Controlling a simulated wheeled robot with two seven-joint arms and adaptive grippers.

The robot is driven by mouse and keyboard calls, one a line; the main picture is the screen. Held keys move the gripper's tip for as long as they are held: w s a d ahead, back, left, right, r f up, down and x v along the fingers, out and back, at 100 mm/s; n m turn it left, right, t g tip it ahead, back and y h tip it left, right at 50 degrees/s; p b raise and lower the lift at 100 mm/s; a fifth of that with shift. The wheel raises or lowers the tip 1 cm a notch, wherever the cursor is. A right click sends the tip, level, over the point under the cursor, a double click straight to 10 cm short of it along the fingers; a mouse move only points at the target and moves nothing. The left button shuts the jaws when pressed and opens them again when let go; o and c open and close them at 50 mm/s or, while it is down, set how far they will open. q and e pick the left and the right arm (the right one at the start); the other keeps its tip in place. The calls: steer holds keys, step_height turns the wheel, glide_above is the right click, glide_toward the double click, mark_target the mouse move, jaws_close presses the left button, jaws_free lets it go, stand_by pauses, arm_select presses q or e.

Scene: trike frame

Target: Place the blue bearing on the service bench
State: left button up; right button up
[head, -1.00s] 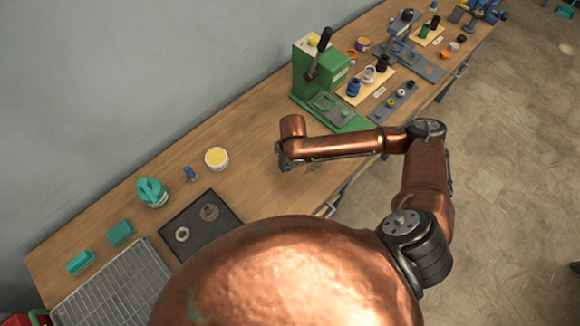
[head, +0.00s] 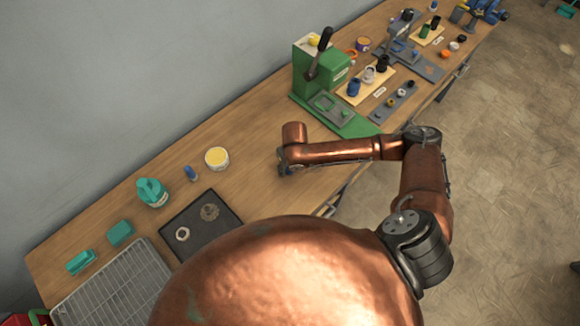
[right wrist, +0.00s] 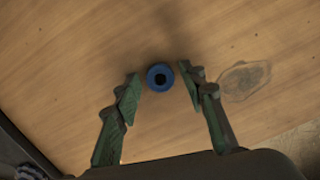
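The blue bearing (right wrist: 160,76), a small blue ring with a dark centre, shows in the right wrist view against the wooden service bench (right wrist: 80,55). It appears to rest on the bench top. My right gripper (right wrist: 161,83) is open, with one fingertip on each side of the bearing and a small gap on both sides. In the head view my right gripper (head: 284,169) is low over the middle of the bench (head: 250,125), and the bearing cannot be made out there. My left gripper is not in view.
A green press (head: 322,75) stands beyond my right arm. A yellow-topped tub (head: 216,158), a small blue item (head: 191,173), a teal bottle (head: 152,192), a dark tray (head: 210,235) and a wire rack (head: 110,290) are to the left. The bench around my gripper is clear.

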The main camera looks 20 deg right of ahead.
mark_target(291, 173)
steer(key=shift+r, duration=0.15)
steer(key=r, duration=0.4)
steer(key=s+r, duration=0.1)
steer(key=r, duration=0.7)
steer(key=shift+s+d, duration=0.1)
steer(key=shift+s, duration=0.15)
steer(key=shift+f, duration=0.1)
